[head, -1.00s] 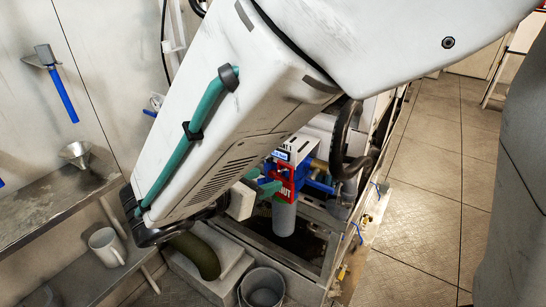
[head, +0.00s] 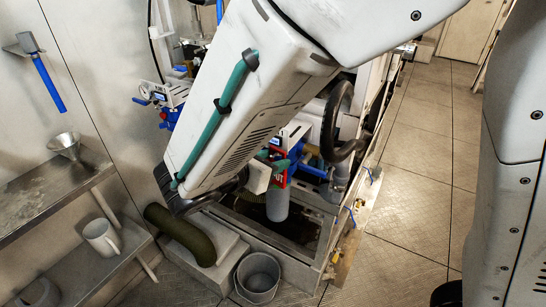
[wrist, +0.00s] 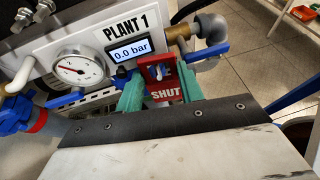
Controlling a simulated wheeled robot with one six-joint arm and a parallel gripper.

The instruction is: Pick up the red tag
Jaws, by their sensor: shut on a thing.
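The red tag (wrist: 164,75), marked "SHUT", sits between the two green fingers of my gripper (wrist: 160,88) in the wrist view. My gripper is shut on it. The tag is upright just right of the pressure display, near a brass fitting and a blue valve handle (wrist: 208,53). In the head view the tag (head: 282,178) shows partly, behind the green fingers (head: 277,162) and in front of blue valve parts. I cannot tell whether it still touches the valve.
The white "PLANT 1" panel (wrist: 110,38) with a round gauge (wrist: 80,69) is close to my gripper. Tiled floor at right is clear.

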